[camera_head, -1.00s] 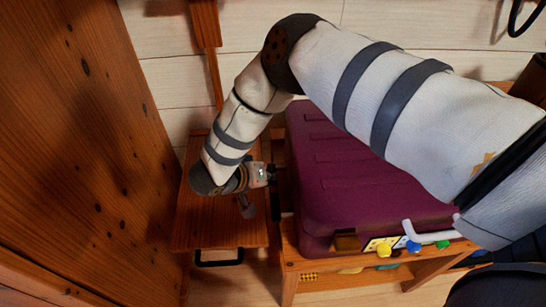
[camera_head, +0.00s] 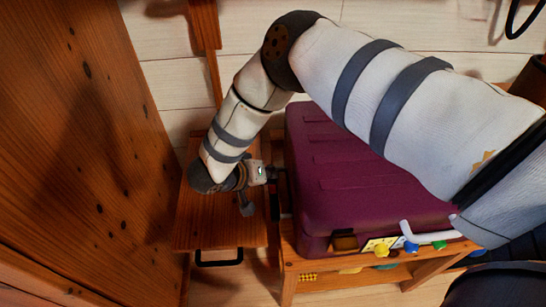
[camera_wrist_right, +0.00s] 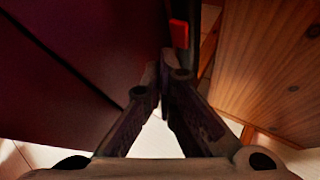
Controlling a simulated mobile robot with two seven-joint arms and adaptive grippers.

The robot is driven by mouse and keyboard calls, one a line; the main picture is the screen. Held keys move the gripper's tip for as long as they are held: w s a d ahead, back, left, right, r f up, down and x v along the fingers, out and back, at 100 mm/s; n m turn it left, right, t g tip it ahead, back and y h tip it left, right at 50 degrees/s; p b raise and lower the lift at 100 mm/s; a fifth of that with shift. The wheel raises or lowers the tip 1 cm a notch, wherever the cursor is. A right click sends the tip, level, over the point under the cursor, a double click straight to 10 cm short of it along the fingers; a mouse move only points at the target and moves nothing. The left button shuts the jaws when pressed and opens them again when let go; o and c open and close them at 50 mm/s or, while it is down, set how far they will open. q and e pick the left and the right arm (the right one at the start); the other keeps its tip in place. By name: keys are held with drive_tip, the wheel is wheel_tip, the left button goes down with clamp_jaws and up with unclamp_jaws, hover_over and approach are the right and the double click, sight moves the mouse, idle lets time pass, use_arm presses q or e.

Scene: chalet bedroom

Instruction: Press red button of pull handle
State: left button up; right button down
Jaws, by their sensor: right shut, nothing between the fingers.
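A purple suitcase (camera_head: 365,180) lies on a wooden bench in the head view. In the right wrist view its dark side (camera_wrist_right: 80,60) fills the left. The red button (camera_wrist_right: 180,34) shows there at the top, right of centre, on a dark part of the pull handle (camera_wrist_right: 181,60). My right gripper (camera_wrist_right: 168,72) is shut and empty, its fingertips just below the red button in the picture. I cannot tell whether they touch it. In the head view my right gripper (camera_head: 272,174) is beside the suitcase's left side, and the red button cannot be made out. My left gripper is out of view.
A wooden seat or stool (camera_head: 215,226) with a black handle (camera_head: 219,258) stands left of the suitcase. A narrow gap separates it from the bench (camera_head: 352,268). A large wooden panel (camera_head: 80,130) closes off the left. Coloured knobs (camera_head: 411,247) sit at the suitcase's front.

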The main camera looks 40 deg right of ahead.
sight(270, 186)
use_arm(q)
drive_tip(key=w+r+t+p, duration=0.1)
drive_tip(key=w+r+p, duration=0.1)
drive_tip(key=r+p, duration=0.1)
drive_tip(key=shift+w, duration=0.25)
use_arm(e)
wheel_tip(270, 186, up, 6)
drive_tip(key=shift+f, duration=0.1)
